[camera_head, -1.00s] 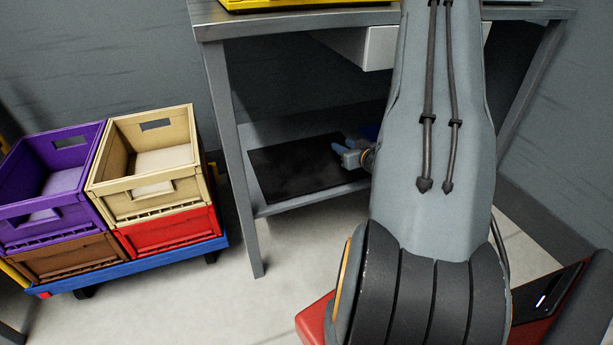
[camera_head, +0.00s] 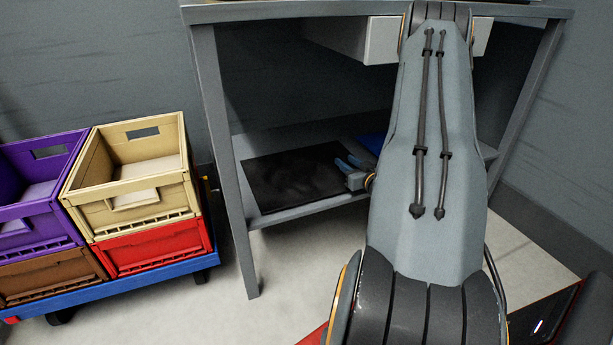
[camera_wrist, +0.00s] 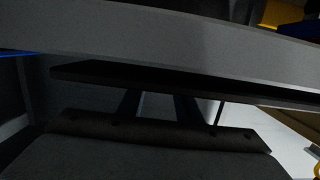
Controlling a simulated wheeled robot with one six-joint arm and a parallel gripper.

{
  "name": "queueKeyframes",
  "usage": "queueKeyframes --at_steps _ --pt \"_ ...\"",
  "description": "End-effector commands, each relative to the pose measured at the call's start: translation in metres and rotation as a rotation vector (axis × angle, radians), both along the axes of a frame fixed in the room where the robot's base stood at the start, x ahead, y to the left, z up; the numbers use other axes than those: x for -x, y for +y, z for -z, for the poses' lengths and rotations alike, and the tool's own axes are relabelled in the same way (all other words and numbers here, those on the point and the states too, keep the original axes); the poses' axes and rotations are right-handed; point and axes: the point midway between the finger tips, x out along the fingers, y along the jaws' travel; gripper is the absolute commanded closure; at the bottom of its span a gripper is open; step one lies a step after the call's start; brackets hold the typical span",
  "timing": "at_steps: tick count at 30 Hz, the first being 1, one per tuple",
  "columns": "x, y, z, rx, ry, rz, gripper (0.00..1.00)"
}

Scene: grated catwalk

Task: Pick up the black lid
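The black lid (camera_head: 292,180) is a flat, dark rectangular panel lying on the lower shelf of the grey workbench. My gripper (camera_head: 349,162) is at the lid's right edge in the head view, with its bluish fingers spread apart. I cannot tell whether they touch the lid. In the dim wrist view two dark fingers (camera_wrist: 158,106) stand apart and reach up to a long dark slab (camera_wrist: 180,80), which looks like the lid's edge. The slab hides the fingertips. Nothing is seen between the fingers.
The workbench's lower shelf (camera_head: 300,210) has a grey front rail, and a leg (camera_head: 226,150) stands left of the lid. A blue object (camera_head: 373,143) lies behind my gripper. A white drawer box (camera_head: 382,40) hangs above. Stacked crates (camera_head: 135,200) on a blue cart (camera_head: 130,281) stand left.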

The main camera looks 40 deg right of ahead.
Motion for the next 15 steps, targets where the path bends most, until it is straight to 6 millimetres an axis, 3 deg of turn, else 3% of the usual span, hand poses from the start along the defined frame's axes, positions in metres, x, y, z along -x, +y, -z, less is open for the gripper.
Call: queueKeyframes --at_steps 5,12,15 --pt "-0.023 -0.005 0.006 0.001 -0.001 -0.001 0.69" --pt "-0.026 -0.006 0.004 0.000 0.000 0.000 0.69" --pt "-0.026 -0.006 0.004 0.000 0.001 0.000 0.84"
